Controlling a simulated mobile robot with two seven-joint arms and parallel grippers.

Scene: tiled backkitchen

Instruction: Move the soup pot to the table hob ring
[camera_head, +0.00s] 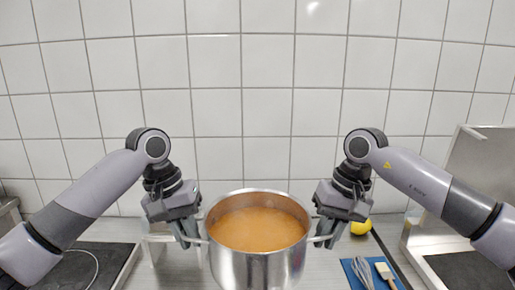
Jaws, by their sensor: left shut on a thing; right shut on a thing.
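The soup pot (256,268) is a shiny metal pot filled with orange soup, in the lower middle of the head view. It looks upright, with a handle on each side. My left gripper (192,240) is shut on the pot's left handle. My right gripper (326,240) is shut on its right handle. The pot's lower part is cut off by the frame edge, so I cannot tell whether it touches the surface. A dark hob plate (105,262) lies at the lower left, with a thin pale curve on it that may be the ring.
A yellow round thing (361,226) lies behind my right gripper. A blue cloth (352,270) with a whisk (362,272) and a brush (385,272) lies right of the pot. A metal appliance with a raised lid (478,165) stands at the right. A tiled wall closes the back.

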